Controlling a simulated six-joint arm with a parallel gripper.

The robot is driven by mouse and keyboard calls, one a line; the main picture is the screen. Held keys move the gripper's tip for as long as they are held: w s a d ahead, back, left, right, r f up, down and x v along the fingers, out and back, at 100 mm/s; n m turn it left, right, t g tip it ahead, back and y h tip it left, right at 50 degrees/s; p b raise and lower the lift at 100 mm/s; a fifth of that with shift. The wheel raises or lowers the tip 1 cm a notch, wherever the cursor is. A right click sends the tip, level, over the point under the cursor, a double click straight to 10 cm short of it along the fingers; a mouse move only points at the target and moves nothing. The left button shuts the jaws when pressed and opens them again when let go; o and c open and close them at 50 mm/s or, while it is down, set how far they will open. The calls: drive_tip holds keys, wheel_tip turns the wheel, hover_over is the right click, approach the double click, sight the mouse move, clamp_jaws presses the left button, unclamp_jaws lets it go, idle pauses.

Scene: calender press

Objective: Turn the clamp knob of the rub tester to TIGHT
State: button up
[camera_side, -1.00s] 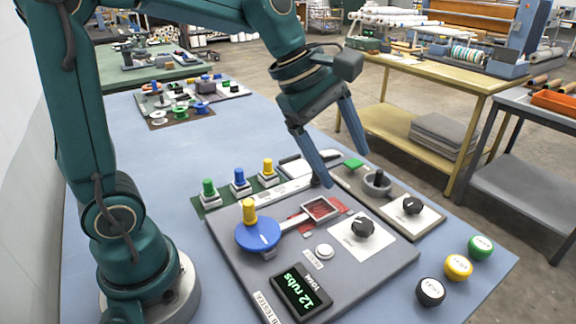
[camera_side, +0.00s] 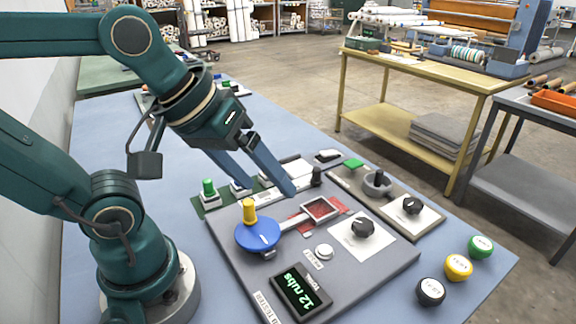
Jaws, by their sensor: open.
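The rub tester is a grey panel (camera_side: 225,243) with a display (camera_side: 300,290) reading "12 rubs". It carries a blue disc (camera_side: 257,236) with a yellow upright handle (camera_side: 249,211), and an arm ending in a square frame (camera_side: 320,208) over a red patch. A black knob (camera_side: 363,228) sits on a white plate on its right side; I take it for the clamp knob, but its markings are too small to read. My gripper (camera_side: 270,187) is open and empty, pointing down above the panel's back edge, to the left of and apart from this knob.
Another black knob (camera_side: 411,205) is on a separate board behind right. A green-topped plunger (camera_side: 208,188) and a small dark post (camera_side: 316,176) stand near my fingers.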

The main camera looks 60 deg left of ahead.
drive_tip(key=m, duration=0.1)
drive_tip(key=s+a+f+m, duration=0.1)
drive_tip(key=m, duration=0.1)
drive_tip(key=s+f+m, duration=0.1)
drive_tip(key=m, duration=0.1)
drive_tip(key=shift+a+f+g+y, duration=0.15)
drive_tip(key=shift+g+y, duration=0.15)
drive_tip(key=shift+y, duration=0.1)
